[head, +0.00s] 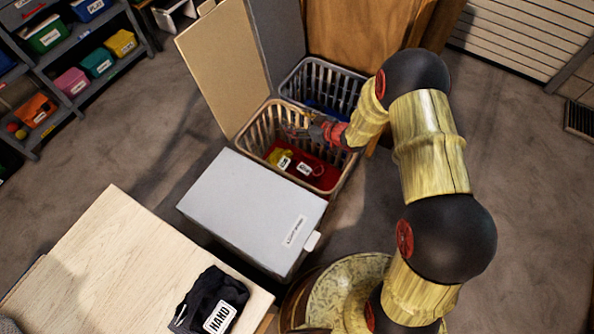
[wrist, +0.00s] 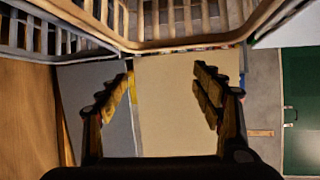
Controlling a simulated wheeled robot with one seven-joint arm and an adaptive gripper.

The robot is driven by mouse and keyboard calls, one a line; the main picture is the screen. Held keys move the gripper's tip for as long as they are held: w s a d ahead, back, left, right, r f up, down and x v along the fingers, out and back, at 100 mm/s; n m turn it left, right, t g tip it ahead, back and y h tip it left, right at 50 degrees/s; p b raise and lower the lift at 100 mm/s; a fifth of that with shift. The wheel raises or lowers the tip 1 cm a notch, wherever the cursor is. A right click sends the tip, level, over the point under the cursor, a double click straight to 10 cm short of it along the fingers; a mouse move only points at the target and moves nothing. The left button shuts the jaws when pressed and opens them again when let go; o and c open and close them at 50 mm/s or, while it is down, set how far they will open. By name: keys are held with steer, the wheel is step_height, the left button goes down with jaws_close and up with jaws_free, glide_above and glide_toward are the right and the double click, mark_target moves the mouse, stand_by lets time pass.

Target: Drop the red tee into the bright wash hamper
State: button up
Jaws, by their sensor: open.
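A red cloth with a white label, which looks like the red tee (head: 322,178), lies inside the beige slatted hamper (head: 250,127). A yellow cloth (head: 283,159) with a label lies beside it on the left. My gripper (head: 294,129) is over the beige hamper, above the cloths and apart from them. In the wrist view my gripper (wrist: 163,78) has its fingers spread wide with nothing between them. The beige hamper's rim (wrist: 160,44) crosses the top of that view. I cannot read the hamper labels.
A grey slatted hamper (head: 298,74) with blue cloth stands behind. A closed pale-lidded hamper (head: 240,205) stands in front. A raised tan lid (head: 222,70) rises at left. A wooden table (head: 110,265) holds a black cloth labelled HAND (head: 205,295). Shelves (head: 75,55) stand far left.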

steer(key=v, duration=0.9)
steer(key=shift+d, duration=0.15)
steer(key=shift+r, duration=0.1)
